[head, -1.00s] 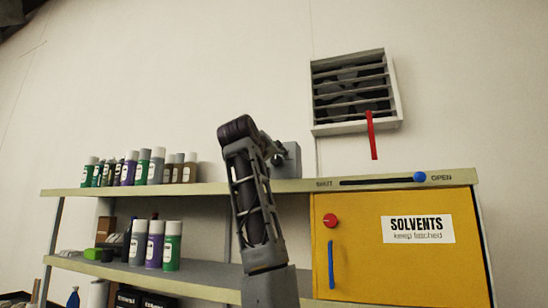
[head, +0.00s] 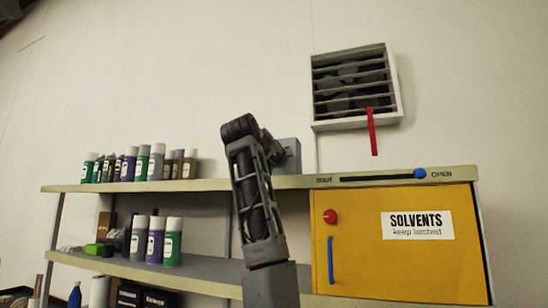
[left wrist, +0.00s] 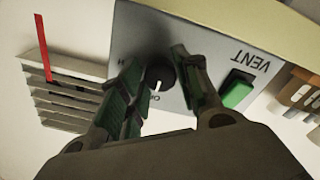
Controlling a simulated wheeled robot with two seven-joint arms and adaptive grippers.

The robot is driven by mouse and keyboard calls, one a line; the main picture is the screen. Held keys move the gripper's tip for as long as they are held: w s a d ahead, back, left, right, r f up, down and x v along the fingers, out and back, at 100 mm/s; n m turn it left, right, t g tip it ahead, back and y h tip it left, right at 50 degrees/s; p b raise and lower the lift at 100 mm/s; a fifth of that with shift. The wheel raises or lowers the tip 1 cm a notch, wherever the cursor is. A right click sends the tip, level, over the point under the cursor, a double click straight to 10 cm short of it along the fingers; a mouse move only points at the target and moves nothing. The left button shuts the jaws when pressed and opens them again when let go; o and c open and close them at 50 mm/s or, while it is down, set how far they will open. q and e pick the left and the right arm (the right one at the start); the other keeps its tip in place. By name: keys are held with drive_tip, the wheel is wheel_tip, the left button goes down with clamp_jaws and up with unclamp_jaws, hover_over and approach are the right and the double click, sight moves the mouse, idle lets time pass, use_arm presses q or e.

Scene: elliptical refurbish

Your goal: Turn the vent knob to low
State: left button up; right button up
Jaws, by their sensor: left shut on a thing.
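The vent box is a grey panel marked VENT (left wrist: 215,45), upside down in the left wrist view. In the head view the box (head: 291,155) stands on the shelf top, partly hidden by my left arm. Its round black knob (left wrist: 161,78) has a white pointer mark, which points toward the partly hidden OFF lettering. My left gripper (left wrist: 158,74) is shut on the knob, one finger on each side. Part of an H label shows near the left finger; the other setting marks are hidden. My right gripper is not in view.
A green rocker switch (left wrist: 238,90) sits beside the right finger. A louvred wall vent (head: 352,88) has a red ribbon (head: 372,132) hanging from it. Spray cans (head: 142,164) line the shelf. A blue slider knob (head: 420,173) is at OPEN above the yellow solvents cabinet (head: 370,260).

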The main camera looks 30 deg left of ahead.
use_arm(q)
drive_tip(key=shift+m, duration=0.3)
drive_tip(key=m+b, duration=0.1)
drive_tip(key=m, duration=0.3)
drive_tip(key=shift+a, duration=0.1)
drive_tip(key=shift+m+b, duration=0.3)
drive_tip(key=shift+m, duration=1.8)
drive_tip(key=o, duration=1)
drive_tip(key=shift+o, duration=0.2)
drive_tip(key=shift+s, duration=0.1)
